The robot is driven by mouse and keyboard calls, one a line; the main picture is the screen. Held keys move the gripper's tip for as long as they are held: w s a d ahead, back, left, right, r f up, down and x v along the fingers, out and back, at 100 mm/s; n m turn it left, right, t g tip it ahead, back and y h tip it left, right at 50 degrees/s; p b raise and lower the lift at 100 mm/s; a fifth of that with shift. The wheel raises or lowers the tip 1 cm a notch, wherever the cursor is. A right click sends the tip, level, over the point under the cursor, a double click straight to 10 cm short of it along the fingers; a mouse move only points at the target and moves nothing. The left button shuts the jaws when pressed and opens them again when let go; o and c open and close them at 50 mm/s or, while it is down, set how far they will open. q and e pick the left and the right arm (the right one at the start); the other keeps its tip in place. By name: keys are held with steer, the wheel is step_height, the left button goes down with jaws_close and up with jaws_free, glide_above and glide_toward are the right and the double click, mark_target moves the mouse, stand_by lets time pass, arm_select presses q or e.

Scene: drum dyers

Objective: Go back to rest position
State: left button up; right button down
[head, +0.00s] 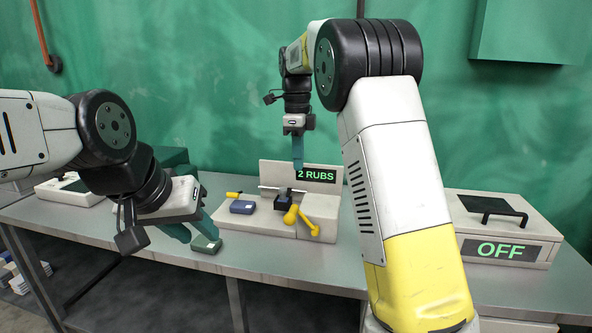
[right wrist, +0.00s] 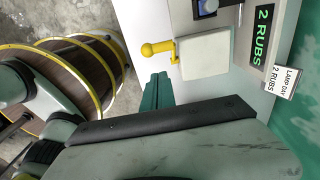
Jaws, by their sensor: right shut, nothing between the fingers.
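My left gripper (head: 203,236) is low over the front edge of the table at the left.
The beige machine holds a blue block (head: 242,207) and a yellow handle (head: 303,220). A lidded box marked "OFF" (head: 500,249) stands at the right. A wooden barrel with yellow hoops (right wrist: 85,75) stands on the floor. Bare grey tabletop (head: 285,262) lies in front of the machine.

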steer(key=shift+r, duration=0.1)
stand_by(0.3)
steer(key=s+d+r+n+t+y, duration=0.1)
steer(key=s+d+r+n, duration=0.1)
steer(key=s+d+n, duration=0.3)
steer(key=s+d+r+n+t+y, duration=0.1)
steer(key=s+d+r+n+y, duration=0.2)
steer(key=s, duration=0.5)
steer(key=s+f+n+t, duration=0.2)
steer(key=s+f+n, duration=0.1)
steer(key=s+n, duration=0.4)
steer(key=s+d+f+n+t+h, duration=0.1)
steer(key=s+f+n+t, duration=0.1)
steer(key=s+n, duration=0.4)
steer(key=s+f, duration=0.1)
steer(key=s, duration=0.2)
steer(key=shift+s+d+f+n, duration=0.2)
steer(key=shift+s+n, duration=0.1)
steer(key=shift+n, duration=0.1)
